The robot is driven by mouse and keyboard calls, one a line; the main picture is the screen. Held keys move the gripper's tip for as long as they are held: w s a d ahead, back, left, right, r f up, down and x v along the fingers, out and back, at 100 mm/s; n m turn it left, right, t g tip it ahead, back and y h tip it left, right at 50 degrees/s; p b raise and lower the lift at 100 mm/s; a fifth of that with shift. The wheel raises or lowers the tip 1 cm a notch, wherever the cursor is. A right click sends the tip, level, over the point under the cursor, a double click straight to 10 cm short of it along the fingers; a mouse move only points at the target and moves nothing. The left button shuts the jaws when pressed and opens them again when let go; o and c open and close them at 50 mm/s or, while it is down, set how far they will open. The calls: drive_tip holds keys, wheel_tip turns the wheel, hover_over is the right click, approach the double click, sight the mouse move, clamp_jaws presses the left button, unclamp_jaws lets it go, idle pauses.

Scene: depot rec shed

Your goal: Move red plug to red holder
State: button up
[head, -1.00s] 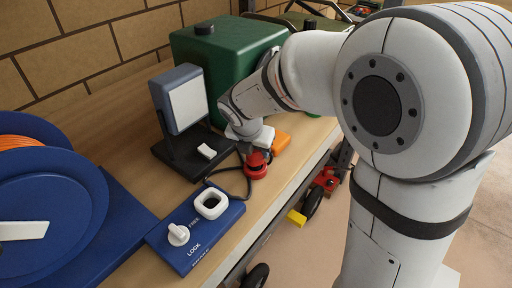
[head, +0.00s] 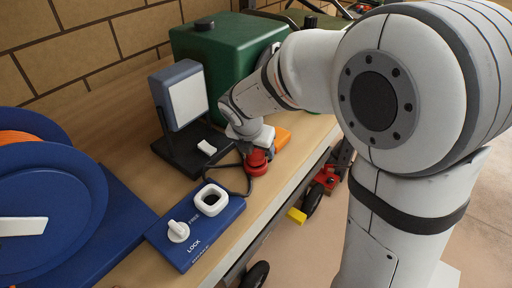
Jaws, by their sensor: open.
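The red plug (head: 256,163) is on the bench beside the orange block, below my gripper, with a dark cable running from near it toward the blue panel. My gripper (head: 255,150) points down right over the plug. Its fingers are mostly hidden by the wrist and the plug, and I cannot tell whether they touch it. It is open. I cannot make out a separate red holder on the bench; the area behind my wrist is hidden.
A blue panel (head: 186,252) with a white knob and a white square socket (head: 211,199) lies in front. A grey lamp-like unit (head: 181,97), a green box (head: 212,62), an orange block (head: 283,138) and a blue cable reel (head: 60,190) stand close. The bench edge drops off right.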

drive_tip(key=v, duration=0.8)
drive_tip(key=s+d+f+m+y, duration=0.1)
drive_tip(key=s+d+m, duration=0.7)
drive_tip(key=m, duration=0.7)
drive_tip(key=s+d+m+g, duration=0.1)
drive_tip(key=s+d+m, duration=0.6)
drive_tip(key=m, duration=0.9)
drive_tip(key=shift+s+d+f+y, duration=0.35)
drive_tip(key=shift+s+f+y, duration=0.05)
drive_tip(key=shift+s, duration=0.35)
